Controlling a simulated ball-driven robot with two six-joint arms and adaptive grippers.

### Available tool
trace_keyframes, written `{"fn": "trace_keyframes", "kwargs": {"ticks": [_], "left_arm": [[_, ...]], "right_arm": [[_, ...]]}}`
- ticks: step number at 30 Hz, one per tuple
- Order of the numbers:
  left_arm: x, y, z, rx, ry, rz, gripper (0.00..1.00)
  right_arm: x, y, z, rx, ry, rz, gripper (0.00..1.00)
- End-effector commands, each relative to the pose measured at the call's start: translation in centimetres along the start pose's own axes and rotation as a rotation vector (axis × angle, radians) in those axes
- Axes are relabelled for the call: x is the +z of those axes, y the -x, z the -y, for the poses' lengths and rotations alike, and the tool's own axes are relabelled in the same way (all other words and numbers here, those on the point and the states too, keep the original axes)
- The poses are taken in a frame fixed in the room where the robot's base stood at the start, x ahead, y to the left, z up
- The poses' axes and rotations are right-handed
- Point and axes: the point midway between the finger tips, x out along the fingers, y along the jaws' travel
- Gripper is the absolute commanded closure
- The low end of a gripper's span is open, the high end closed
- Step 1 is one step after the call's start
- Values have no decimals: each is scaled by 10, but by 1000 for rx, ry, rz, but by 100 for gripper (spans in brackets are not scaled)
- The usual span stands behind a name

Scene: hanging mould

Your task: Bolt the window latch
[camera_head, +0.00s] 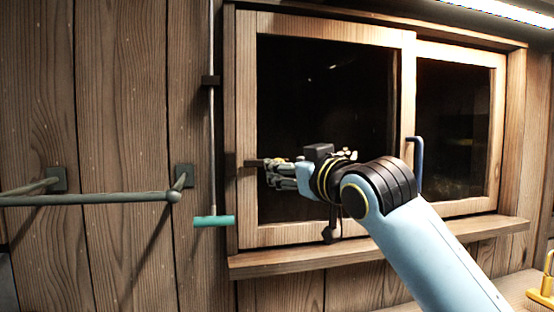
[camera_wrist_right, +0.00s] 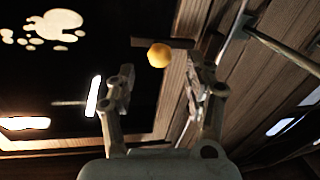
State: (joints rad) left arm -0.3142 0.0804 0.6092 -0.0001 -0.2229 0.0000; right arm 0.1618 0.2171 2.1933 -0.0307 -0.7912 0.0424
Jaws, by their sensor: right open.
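The window (camera_head: 325,110) has a pale wooden frame and two dark panes. The latch (camera_head: 252,163) shows as a short dark bar on the left upright of the frame. In the right wrist view the latch's dark bar (camera_wrist_right: 178,43) carries a round orange knob (camera_wrist_right: 159,56). My right gripper (camera_head: 276,173) is just right of the latch in the head view and hides the knob. In the right wrist view my right gripper (camera_wrist_right: 162,80) is open, with the knob seen between and beyond its two fingertips. Whether they touch it I cannot tell. My left gripper is out of view.
A blue handle (camera_head: 417,160) stands on the middle upright. A vertical rod with a teal grip (camera_head: 213,221) hangs left of the window. A green rail (camera_head: 90,199) sticks out at the left. A sill (camera_head: 260,263) runs below. A yellow object (camera_head: 543,292) is at bottom right.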

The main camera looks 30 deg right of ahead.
Motion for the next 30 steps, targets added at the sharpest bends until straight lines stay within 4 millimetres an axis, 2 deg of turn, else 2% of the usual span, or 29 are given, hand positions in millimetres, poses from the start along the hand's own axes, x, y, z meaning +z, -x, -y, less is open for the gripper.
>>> {"fn": "trace_keyframes", "kwargs": {"ticks": [1, 5, 9, 13, 19, 24, 30], "left_arm": [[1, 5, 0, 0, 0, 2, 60], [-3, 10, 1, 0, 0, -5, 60], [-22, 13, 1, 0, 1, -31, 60], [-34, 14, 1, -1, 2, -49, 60], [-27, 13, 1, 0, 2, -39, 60], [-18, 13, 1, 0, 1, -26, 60], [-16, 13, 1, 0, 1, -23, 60]], "right_arm": [[-2, -10, -1, 0, -3, 1, 47], [-2, -32, 0, 0, -2, 1, 47], [-1, -46, 0, -1, -1, 0, 47], [0, -51, 0, -1, 0, 1, 47], [0, -51, 0, -1, 0, 1, 47], [1, -51, 0, -1, 0, 1, 68], [0, -50, 0, -1, 0, 1, 94]]}}
